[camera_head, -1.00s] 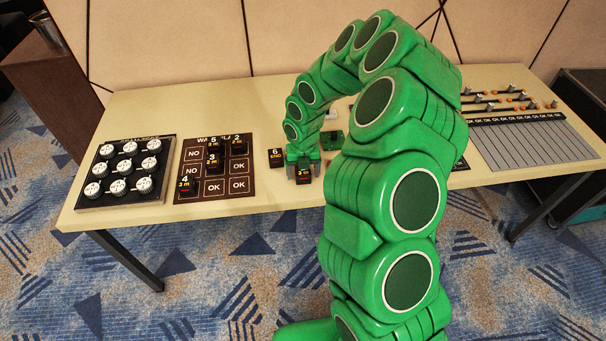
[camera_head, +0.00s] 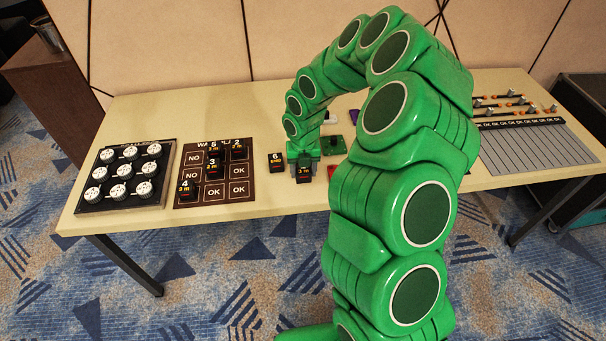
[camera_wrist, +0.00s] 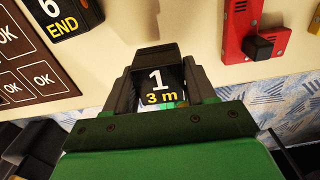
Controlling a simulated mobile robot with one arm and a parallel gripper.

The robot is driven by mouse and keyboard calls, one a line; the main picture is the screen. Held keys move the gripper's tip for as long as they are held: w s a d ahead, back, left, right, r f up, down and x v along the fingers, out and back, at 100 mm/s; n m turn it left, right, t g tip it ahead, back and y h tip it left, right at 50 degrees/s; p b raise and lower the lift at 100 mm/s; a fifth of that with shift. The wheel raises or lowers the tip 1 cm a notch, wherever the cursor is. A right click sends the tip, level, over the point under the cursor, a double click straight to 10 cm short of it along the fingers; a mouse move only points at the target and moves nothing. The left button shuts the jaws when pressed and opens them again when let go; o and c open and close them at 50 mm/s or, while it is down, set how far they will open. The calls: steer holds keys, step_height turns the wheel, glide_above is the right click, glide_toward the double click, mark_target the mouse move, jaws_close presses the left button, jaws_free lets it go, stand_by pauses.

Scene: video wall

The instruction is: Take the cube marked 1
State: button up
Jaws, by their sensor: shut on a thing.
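The cube marked 1 (camera_wrist: 160,84) is black, with a white "1" and "3 m" in yellow on its face. It sits between the two fingers of my gripper (camera_wrist: 163,92) in the wrist view, with a finger against each side. In the head view the cube (camera_head: 304,173) shows at the front of my gripper (camera_head: 303,160), over the table near its front edge. Whether it touches the tabletop is hard to tell. The cube marked 6 END (camera_head: 276,162) stands just left of it and also shows at the upper left of the wrist view (camera_wrist: 68,18).
A dark board (camera_head: 215,189) with OK and NO fields holds several numbered cubes. A black board with white round knobs (camera_head: 121,172) lies further left. A red piece (camera_wrist: 264,28) lies right of the gripper, a green one (camera_head: 333,145) behind. A grey-striped panel (camera_head: 535,150) lies far right.

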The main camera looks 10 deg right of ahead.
steer(key=s+d+r, duration=0.1)
steer(key=s+r, duration=0.9)
steer(key=s, duration=0.4)
steer(key=shift+d, duration=0.15)
